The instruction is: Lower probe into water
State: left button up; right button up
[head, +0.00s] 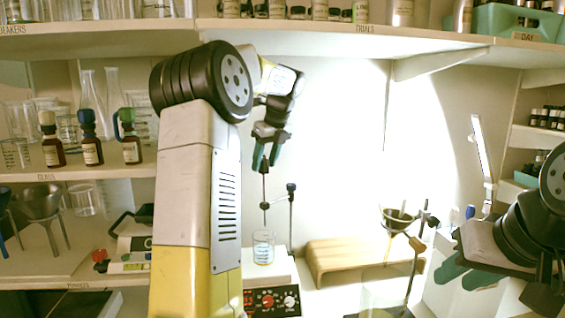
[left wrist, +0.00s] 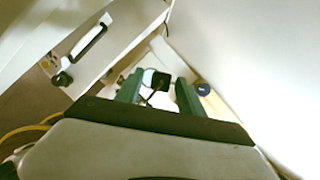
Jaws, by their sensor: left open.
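The probe (head: 264,188) is a thin upright rod with a dark top and a dark collar, beside a stand rod (head: 291,215). Its lower part comes down over a glass beaker (head: 263,250) with a little liquid; whether the tip touches the liquid is unclear. The beaker stands on a hotplate with red and white dials (head: 272,299). My left gripper (head: 266,165) is open at the probe's top, and its fingers (left wrist: 159,88) lie on either side of the dark probe top in the left wrist view. My right gripper (head: 462,276) is open and empty at the right.
A wooden bench (head: 345,262) and a funnel on a stand (head: 398,220) are right of the hotplate. Brown bottles (head: 92,150) line the left shelf. A metal bowl on legs (head: 42,205) stands below them. An upper shelf (head: 340,32) runs above my left arm.

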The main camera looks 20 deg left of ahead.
pick_arm(q)
jog(key=shift+f, duration=0.15)
jog(key=shift+c, duration=0.3)
grip_shut()
dwell(1.1)
